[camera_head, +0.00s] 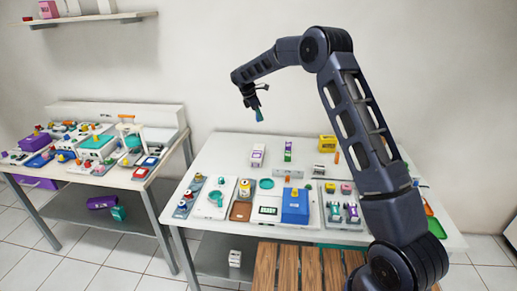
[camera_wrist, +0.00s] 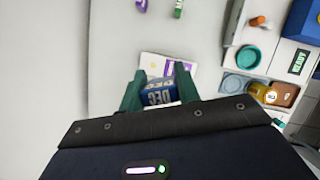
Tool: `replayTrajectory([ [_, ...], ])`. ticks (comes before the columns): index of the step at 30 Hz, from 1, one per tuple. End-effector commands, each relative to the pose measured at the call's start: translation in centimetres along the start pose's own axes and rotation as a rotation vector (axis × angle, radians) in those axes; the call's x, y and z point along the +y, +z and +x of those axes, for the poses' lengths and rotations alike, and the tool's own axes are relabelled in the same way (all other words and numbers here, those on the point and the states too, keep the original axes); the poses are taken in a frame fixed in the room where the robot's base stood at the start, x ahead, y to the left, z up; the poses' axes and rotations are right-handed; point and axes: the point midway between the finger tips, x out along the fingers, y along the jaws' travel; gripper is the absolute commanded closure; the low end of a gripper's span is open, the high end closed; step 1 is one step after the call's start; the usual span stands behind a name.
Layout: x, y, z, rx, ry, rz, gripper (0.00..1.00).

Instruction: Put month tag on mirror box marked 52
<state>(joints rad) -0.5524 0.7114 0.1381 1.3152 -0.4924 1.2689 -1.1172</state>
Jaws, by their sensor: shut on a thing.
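My gripper (camera_head: 259,114) is raised in the air above the back left of the middle table, fingers pointing down. In the wrist view its green fingers (camera_wrist: 159,88) are shut on a blue month tag (camera_wrist: 160,94) lettered DEC. A white box with purple markings (camera_wrist: 170,65) shows beyond the tag, partly hidden by it and the fingers. It seems to be the white and purple box (camera_head: 257,155) at the table's back left in the head view, apart from and below my gripper. I cannot read a 52 on any box.
The middle table (camera_head: 220,150) is bare at its back left. A green and white box (camera_head: 288,151) and a yellow box (camera_head: 327,143) stand along the back. A blue box (camera_head: 295,205), a teal dish (camera_head: 266,183) and trays fill the front. A crowded side table (camera_head: 145,180) stands left.

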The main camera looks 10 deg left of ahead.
Motion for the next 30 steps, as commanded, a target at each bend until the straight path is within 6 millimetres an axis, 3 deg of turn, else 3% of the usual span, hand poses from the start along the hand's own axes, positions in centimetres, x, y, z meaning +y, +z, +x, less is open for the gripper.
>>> replayTrajectory([
  [15,0.0,-4.2,10.3,0.0,-0.001,-0.001,0.9],
  [26,0.0,-5.3,12.8,0.0,-0.001,0.0,0.9],
  [30,-0.1,-6.0,14.5,0.0,-0.002,-0.001,0.9],
])
